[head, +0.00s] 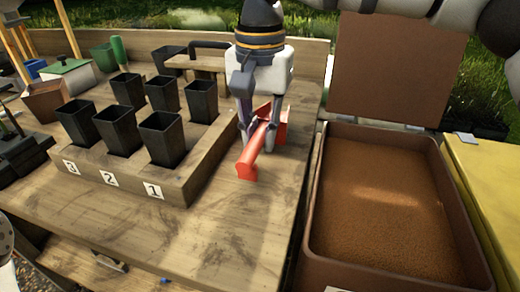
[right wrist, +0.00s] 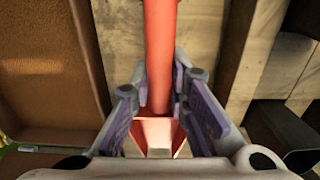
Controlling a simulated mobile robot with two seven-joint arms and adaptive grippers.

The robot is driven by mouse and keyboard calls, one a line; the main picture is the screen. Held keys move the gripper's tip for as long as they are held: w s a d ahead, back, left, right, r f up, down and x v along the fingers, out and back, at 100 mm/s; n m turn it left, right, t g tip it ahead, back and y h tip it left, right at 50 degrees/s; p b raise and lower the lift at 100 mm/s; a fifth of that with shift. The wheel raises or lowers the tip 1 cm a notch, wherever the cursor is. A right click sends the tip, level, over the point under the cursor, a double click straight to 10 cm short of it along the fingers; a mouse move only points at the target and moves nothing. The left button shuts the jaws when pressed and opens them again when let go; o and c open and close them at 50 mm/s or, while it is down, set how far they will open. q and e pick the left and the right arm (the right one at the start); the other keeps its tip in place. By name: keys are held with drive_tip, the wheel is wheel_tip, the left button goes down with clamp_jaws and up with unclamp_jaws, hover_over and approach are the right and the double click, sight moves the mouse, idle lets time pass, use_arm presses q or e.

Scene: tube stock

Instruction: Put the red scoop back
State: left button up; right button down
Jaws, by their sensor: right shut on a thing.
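The red scoop (head: 254,155) is in my right gripper (head: 257,138), over the wooden bench to the right of the pot block. The gripper points down and its fingers are shut around the handle close to the scoop's bowl. The handle slopes toward the front, its end low over the bench top; I cannot tell if it touches the wood. In the right wrist view the red handle (right wrist: 160,45) runs between the two fingers (right wrist: 161,80), with the bowl nearer the palm. My left gripper is not in view.
Several black pots stand in a wooden block (head: 178,187) numbered 1, 2 and 3. A brown bin (head: 313,215) of brown granular material, its lid (head: 398,70) raised, stands right of the bench. A wooden stand with a dark handle (head: 208,63) is behind. The bench front (head: 225,235) is clear.

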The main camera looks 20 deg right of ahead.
sight(260, 170)
wheel_tip(260, 170, down, 4)
drive_tip(key=shift+f, duration=0.1)
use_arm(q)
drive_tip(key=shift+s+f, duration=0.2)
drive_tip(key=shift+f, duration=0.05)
use_arm(e)
drive_tip(key=c, duration=1.5)
unclamp_jaws()
drive_tip(key=shift+c, duration=0.2)
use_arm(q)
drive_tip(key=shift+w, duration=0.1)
use_arm(e)
wheel_tip(260, 170, up, 12)
drive_tip(key=shift+r+p, duration=0.2)
drive_tip(key=shift+p, duration=0.3)
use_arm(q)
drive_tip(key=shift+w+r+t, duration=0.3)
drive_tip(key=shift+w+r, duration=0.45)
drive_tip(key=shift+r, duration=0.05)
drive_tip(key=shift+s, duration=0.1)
use_arm(e)
drive_tip(key=shift+f, duration=0.1)
